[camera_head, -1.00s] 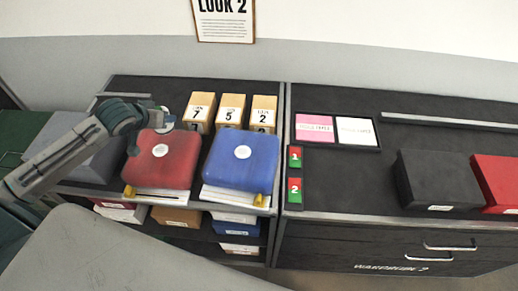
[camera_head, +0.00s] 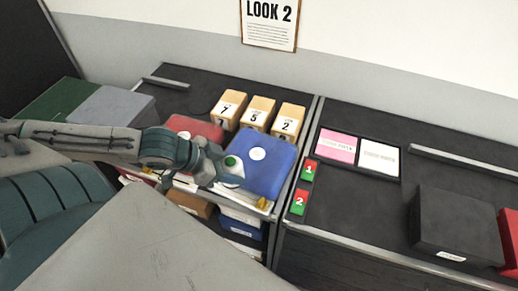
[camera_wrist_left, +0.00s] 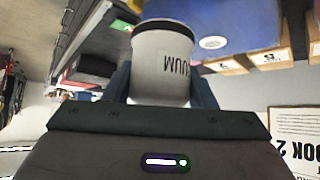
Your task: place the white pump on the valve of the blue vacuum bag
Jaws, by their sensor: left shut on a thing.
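The white pump (camera_head: 232,178) has a green spot on top and shows at the front left part of the blue vacuum bag (camera_head: 268,172) in the head view. My left gripper (camera_head: 222,172) is shut on the pump. In the left wrist view the pump (camera_wrist_left: 160,62) sits between the fingers with its printed label upside down. The bag's round white valve (camera_head: 257,154) is uncovered, up and right of the pump; it also shows in the left wrist view (camera_wrist_left: 212,42), apart from the pump. My right gripper is out of view.
A red bag (camera_head: 196,128) lies left of the blue one, partly hidden by my left arm. Three numbered tan boxes (camera_head: 257,113) stand behind. Red-green tags 1 and 2 (camera_head: 305,186), pink and white cards (camera_head: 337,146) and a black box (camera_head: 455,225) are to the right.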

